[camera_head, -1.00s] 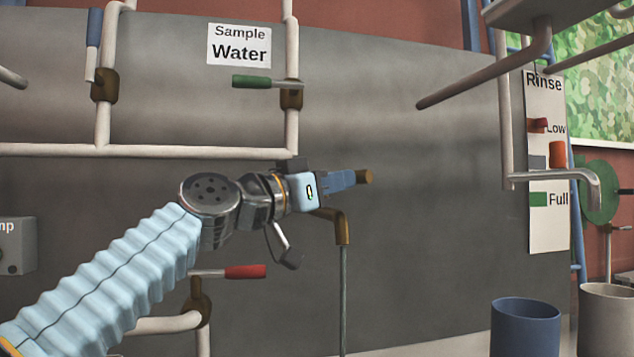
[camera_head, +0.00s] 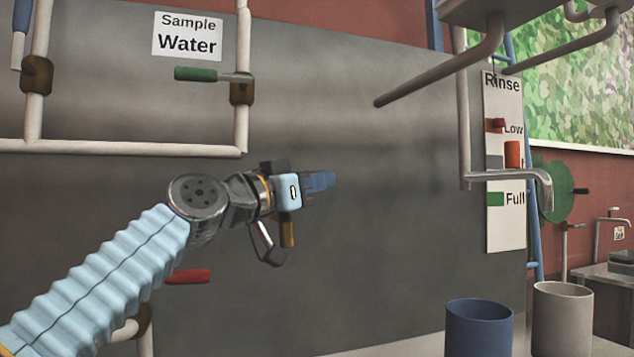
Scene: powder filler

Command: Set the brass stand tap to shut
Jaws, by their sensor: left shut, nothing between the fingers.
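The brass stand tap (camera_head: 287,229) is mostly hidden behind my left gripper. Only a short brown-gold upright piece of it shows just below the gripper. No stream shows under it. Its handle is hidden, so I cannot see how it is set. My left gripper (camera_head: 322,181) is shut with nothing between its blue fingers, which point right in front of the grey panel. It overlaps the tap in the picture; I cannot tell whether they touch. My right gripper is not in view.
Pipes with a green-handled valve (camera_head: 196,74) and a red-handled valve (camera_head: 188,277) are at left. A blue cup (camera_head: 478,328) and a beige cup (camera_head: 561,320) stand at lower right. A bent pipe spout (camera_head: 545,185) hangs above them. The grey panel (camera_head: 390,240) is bare right of my gripper.

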